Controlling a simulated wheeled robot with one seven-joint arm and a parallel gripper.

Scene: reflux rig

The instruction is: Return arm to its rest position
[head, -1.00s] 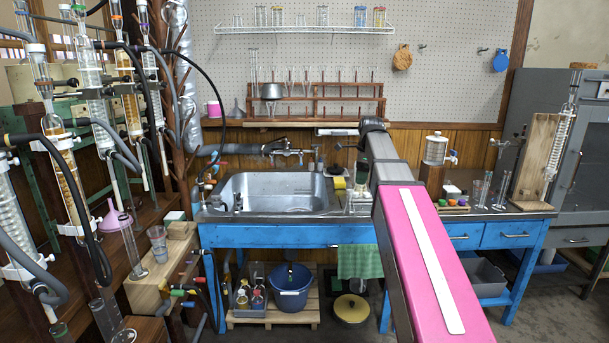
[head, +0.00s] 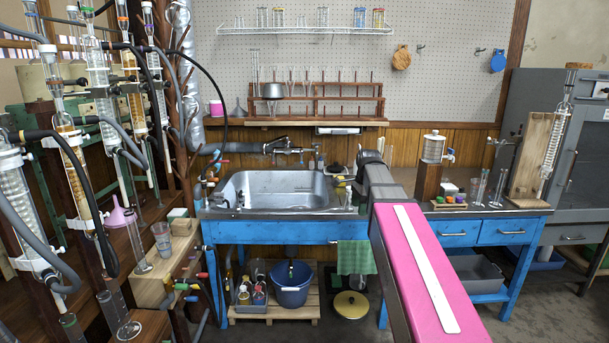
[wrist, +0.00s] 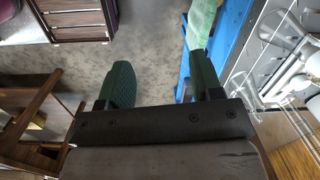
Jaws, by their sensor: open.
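My arm, with its pink top, reaches from the lower right of the head view toward the sink's right end. In the wrist view my gripper (wrist: 160,85) has two dark green fingers set wide apart. Nothing is between them, and grey floor (wrist: 150,55) shows through the gap. The right finger overlaps a pale green strip, likely the hanging cloth, beside a blue bench edge (wrist: 229,40).
Glassware stands on the blue bench (head: 480,235) right of my arm. Tall glass columns and hoses crowd the left side (head: 110,90). A green cloth (head: 356,257) hangs at the bench front. A blue bucket (head: 291,290) stands on a pallet below. A test-tube rack (head: 320,107) is behind the sink.

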